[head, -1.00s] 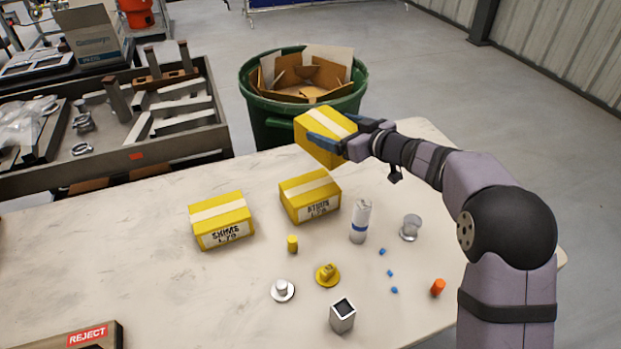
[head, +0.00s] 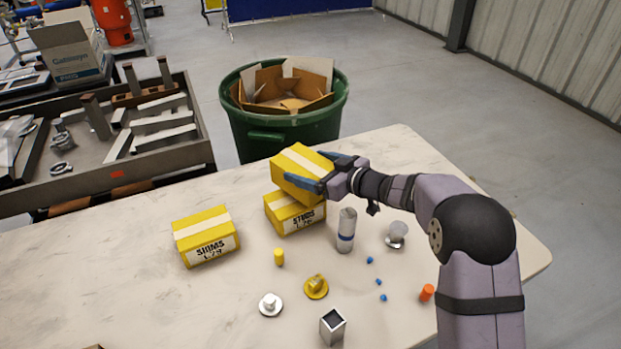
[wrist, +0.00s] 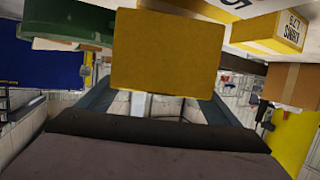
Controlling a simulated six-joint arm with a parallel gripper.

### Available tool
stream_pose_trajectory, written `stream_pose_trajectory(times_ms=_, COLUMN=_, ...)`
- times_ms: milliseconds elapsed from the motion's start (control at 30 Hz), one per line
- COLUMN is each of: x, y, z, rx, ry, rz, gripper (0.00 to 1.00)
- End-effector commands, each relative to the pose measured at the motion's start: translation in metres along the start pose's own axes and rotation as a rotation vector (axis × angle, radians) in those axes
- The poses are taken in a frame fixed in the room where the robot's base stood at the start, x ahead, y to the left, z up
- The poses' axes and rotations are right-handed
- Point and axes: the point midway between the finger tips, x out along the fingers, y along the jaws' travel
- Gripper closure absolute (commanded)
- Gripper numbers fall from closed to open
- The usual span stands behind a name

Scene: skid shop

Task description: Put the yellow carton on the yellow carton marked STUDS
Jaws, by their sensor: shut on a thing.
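The yellow carton (head: 297,170) with a pale tape band is held in my gripper (head: 325,172), whose blue fingers close on its sides. It sits at or just above the top of the yellow carton marked STUDS (head: 293,215), slightly tilted; I cannot tell whether the two touch. In the wrist view the held carton (wrist: 168,52) fills the space between my fingers. A yellow carton marked SHIMS (head: 207,240) stands to the left on the table and also shows in the wrist view (wrist: 285,32).
A yellow cylinder (head: 279,257), a yellow flanged part (head: 316,287) and other small parts lie in front. A green bin (head: 285,127) stands behind the table (head: 90,290).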

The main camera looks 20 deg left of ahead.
Motion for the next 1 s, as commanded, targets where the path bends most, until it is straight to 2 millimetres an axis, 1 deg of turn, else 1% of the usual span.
stream_pose_trajectory(times_ms=33, x=0.000, y=0.000, z=-0.001, rx=-0.001, ry=0.004, rz=0.000, gripper=0.52)
stream_pose_trajectory(times_ms=133, x=0.002, y=0.000, z=0.005, rx=0.000, ry=0.002, rz=-0.001, gripper=0.52)
stream_pose_trajectory(times_ms=300, x=0.008, y=0.000, z=0.024, rx=0.001, ry=0.002, rz=-0.001, gripper=0.52)
stream_pose_trajectory(times_ms=400, x=0.010, y=0.000, z=0.032, rx=0.001, ry=0.003, rz=0.000, gripper=0.52)
stream_pose_trajectory(times_ms=833, x=0.012, y=0.000, z=0.037, rx=-0.002, ry=0.004, rz=0.000, gripper=0.52)
stream_pose_trajectory(times_ms=867, x=0.012, y=0.000, z=0.038, rx=-0.001, ry=0.000, rz=0.000, gripper=0.09)
stream_pose_trajectory(times_ms=900, x=0.012, y=0.000, z=0.038, rx=-0.001, ry=0.000, rz=0.000, gripper=0.00)
stream_pose_trajectory(times_ms=1000, x=0.012, y=0.000, z=0.038, rx=-0.001, ry=0.000, rz=0.000, gripper=0.00)
